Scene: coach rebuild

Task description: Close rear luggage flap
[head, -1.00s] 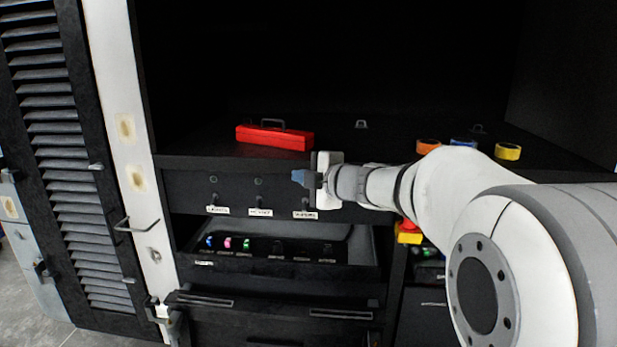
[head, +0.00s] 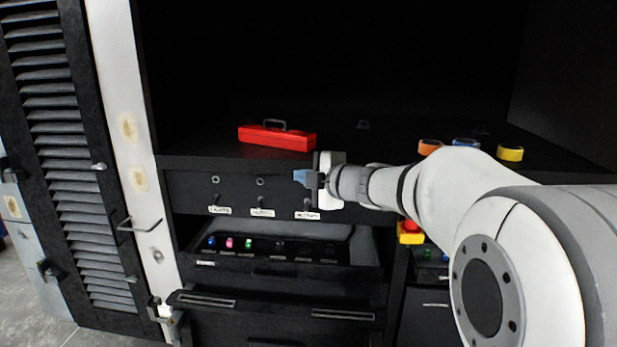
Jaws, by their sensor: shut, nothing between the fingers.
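No part is labelled clearly as the rear luggage flap, and I cannot tell which panel it is. A black louvred panel (head: 78,190) stands upright at the left, beside a white post with a handle (head: 138,223). A dark, deep compartment (head: 330,60) stands open at the centre. My gripper (head: 303,178) is shut and empty, pointing left in front of the black switch panel (head: 235,190) below the compartment floor. It is apart from the louvred panel. My arm hides part of the right side.
A red toolbox (head: 277,138) and tape rolls in orange (head: 430,147), blue (head: 465,143) and yellow (head: 510,153) sit on the compartment floor. An open drawer (head: 285,272) with coloured buttons is below. A red-and-yellow stop button (head: 410,232) is under my arm. Grey floor shows lower left.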

